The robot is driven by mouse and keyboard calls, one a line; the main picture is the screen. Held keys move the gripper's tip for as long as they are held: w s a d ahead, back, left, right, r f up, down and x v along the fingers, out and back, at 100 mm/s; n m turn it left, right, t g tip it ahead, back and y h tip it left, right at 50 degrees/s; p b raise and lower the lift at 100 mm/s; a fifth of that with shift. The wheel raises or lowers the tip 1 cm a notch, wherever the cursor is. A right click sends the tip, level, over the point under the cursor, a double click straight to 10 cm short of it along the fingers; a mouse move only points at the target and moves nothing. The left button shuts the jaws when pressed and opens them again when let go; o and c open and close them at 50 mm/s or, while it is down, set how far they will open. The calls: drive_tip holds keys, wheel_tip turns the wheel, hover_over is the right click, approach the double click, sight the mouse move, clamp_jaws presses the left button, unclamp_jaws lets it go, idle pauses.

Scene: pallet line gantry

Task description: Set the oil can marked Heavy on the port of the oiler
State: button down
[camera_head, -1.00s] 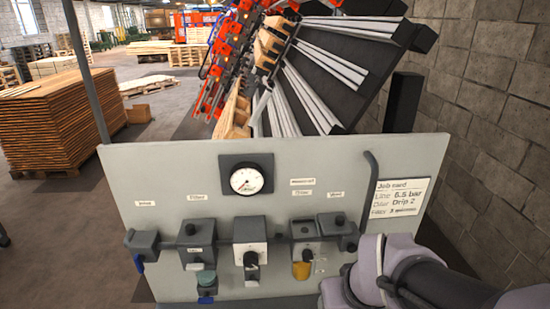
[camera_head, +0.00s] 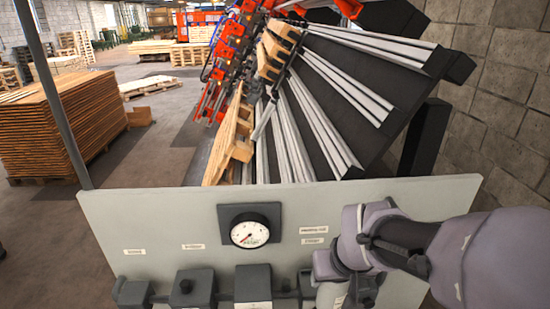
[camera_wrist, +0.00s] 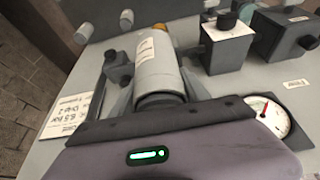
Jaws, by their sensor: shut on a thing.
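My gripper (camera_wrist: 160,98) is shut on a grey cylindrical oil can (camera_wrist: 160,72) with a white label in the wrist view; its lettering is too small to read. In the head view my gripper (camera_head: 345,285) is in front of the right part of the grey panel, low down, and the can is mostly hidden by my wrist. The oiler (camera_head: 305,283) shows only in part beside my gripper. In the wrist view an amber piece shows just past the can's far end. I cannot tell whether the can touches the oiler's port.
The panel (camera_head: 160,215) carries a round gauge (camera_head: 250,232) and a row of dark grey units along the bottom. A job card (camera_wrist: 67,105) lies left of the can in the wrist view. Behind the panel are a dark sloped rack and pallet boards; a block wall stands right.

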drive_tip(key=w+f, duration=0.1)
drive_tip(key=w, duration=0.2)
drive_tip(key=w+f+p, duration=0.1)
drive_tip(key=w+f, duration=0.1)
drive_tip(key=w, duration=0.1)
drive_tip(key=w+a+f, duration=0.1)
drive_tip(key=w, duration=0.2)
drive_tip(key=shift+f+p, duration=0.2)
drive_tip(key=shift+p, duration=0.2)
drive_tip(key=shift+s, duration=0.1)
drive_tip(key=shift+f+b, duration=0.2)
drive_tip(key=shift+b, duration=0.1)
drive_tip(key=c, duration=0.5)
unclamp_jaws()
drive_tip(key=shift+r, duration=0.1)
